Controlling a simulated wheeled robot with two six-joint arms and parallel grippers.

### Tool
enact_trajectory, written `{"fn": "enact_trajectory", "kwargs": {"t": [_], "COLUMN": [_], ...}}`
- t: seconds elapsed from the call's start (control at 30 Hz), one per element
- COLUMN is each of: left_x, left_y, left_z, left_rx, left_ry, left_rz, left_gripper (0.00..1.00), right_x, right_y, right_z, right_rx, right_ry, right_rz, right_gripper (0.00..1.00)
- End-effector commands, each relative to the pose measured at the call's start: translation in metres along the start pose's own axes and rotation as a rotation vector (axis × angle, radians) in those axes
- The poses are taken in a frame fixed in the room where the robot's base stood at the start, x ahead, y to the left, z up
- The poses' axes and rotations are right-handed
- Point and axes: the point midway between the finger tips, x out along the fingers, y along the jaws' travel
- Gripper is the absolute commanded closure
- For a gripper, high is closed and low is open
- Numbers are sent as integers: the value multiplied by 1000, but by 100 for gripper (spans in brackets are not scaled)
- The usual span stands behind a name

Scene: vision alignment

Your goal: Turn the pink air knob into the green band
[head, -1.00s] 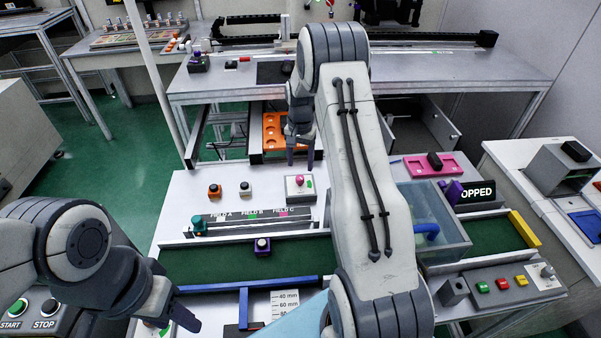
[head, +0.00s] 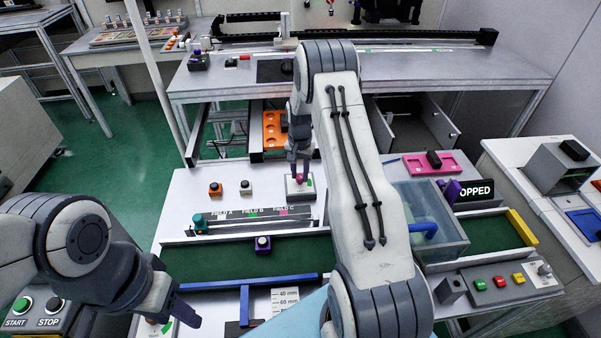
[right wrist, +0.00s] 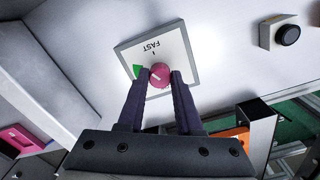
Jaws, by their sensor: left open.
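The pink air knob (head: 300,180) stands on a small light plate (head: 292,193) on the white worktop. In the right wrist view the knob (right wrist: 160,76) carries a pale line, and the plate shows the word FAST. The green band (right wrist: 137,71) is a small patch left of the knob there, partly behind a finger. My right gripper (head: 300,172) is at the knob, one finger on each side. In the right wrist view its fingertips (right wrist: 162,74) lie close against the knob; whether they press on it is unclear. My left gripper (head: 180,312) is open, low at left.
Orange (head: 215,189) and black (head: 246,187) buttons stand left of the plate. A strip with coloured fields (head: 250,220) and a green conveyor (head: 210,258) lie in front. A clear blue-grey bin (head: 440,215) stands to the right, beyond my right arm.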

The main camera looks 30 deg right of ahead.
Motion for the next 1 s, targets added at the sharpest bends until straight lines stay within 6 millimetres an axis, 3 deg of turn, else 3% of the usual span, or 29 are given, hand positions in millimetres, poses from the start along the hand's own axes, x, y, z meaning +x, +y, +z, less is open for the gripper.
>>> {"fn": "enact_trajectory", "kwargs": {"t": [0.37,1.0], "left_x": [2,9], "left_y": [0,-1], "left_z": [0,0], "left_rx": [0,0], "left_ry": [0,0], "left_rz": [0,0], "left_gripper": [50,50], "right_x": [0,-1], "right_y": [1,1], "right_z": [0,-1], "right_rx": [-94,-655], "right_ry": [-1,-1], "right_rz": [1,1], "right_gripper": [100,100]}}
